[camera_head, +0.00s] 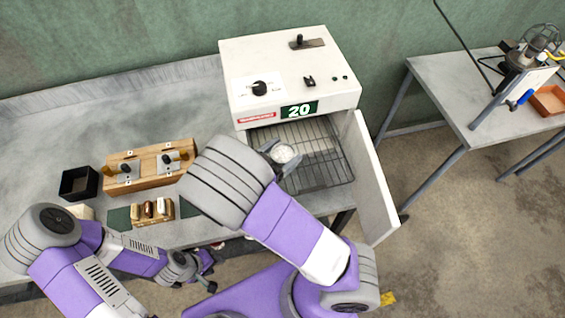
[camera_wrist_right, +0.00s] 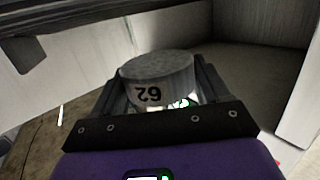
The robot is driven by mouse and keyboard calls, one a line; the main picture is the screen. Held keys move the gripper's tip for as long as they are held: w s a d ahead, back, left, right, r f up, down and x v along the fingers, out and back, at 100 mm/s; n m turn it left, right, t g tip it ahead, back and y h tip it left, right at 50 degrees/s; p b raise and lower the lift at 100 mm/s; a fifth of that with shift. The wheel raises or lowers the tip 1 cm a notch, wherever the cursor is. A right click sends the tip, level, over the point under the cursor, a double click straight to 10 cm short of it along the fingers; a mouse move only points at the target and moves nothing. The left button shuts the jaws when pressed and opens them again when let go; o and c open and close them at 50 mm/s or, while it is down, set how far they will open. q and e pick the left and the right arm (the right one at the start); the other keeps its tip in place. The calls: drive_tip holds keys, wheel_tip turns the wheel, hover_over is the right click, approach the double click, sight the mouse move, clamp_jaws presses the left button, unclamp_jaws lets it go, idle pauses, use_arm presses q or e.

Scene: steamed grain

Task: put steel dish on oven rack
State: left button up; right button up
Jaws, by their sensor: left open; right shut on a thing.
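The steel dish (camera_head: 283,153) is a small round grey dish with a pale top. In the right wrist view the dish (camera_wrist_right: 158,68) carries the label 62, seen upside down. My right gripper (camera_head: 282,157) is shut on it, one finger on each side. In the head view the dish overlaps the wire oven rack (camera_head: 325,168), which shows in front of the oven; I cannot tell whether it touches the rack. My right arm hides part of the rack's left side. My left gripper (camera_head: 209,272) is open and empty, low at the bench's front edge.
The white oven (camera_head: 290,75) shows the number 20; its door (camera_head: 372,180) stands open to the right of the rack. A wooden stand (camera_head: 120,172), a small wooden block with weights (camera_head: 153,212) and a black box (camera_head: 79,183) are at left. A second table (camera_head: 445,90) stands at right.

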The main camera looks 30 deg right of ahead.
sight(281, 162)
drive_tip(key=shift+f+b, duration=0.55)
drive_tip(key=shift+f, duration=1.5)
drive_tip(key=shift+f, duration=0.1)
drive_tip(key=o, duration=1.1)
drive_tip(key=shift+f, duration=0.1)
drive_tip(key=shift+c, duration=0.2)
drive_tip(key=shift+a+r, duration=0.25)
drive_tip(key=shift+a, duration=0.05)
drive_tip(key=p+v, duration=0.1)
drive_tip(key=v, duration=1)
drive_tip(key=shift+s+a, duration=0.15)
drive_tip(key=shift+a, duration=0.05)
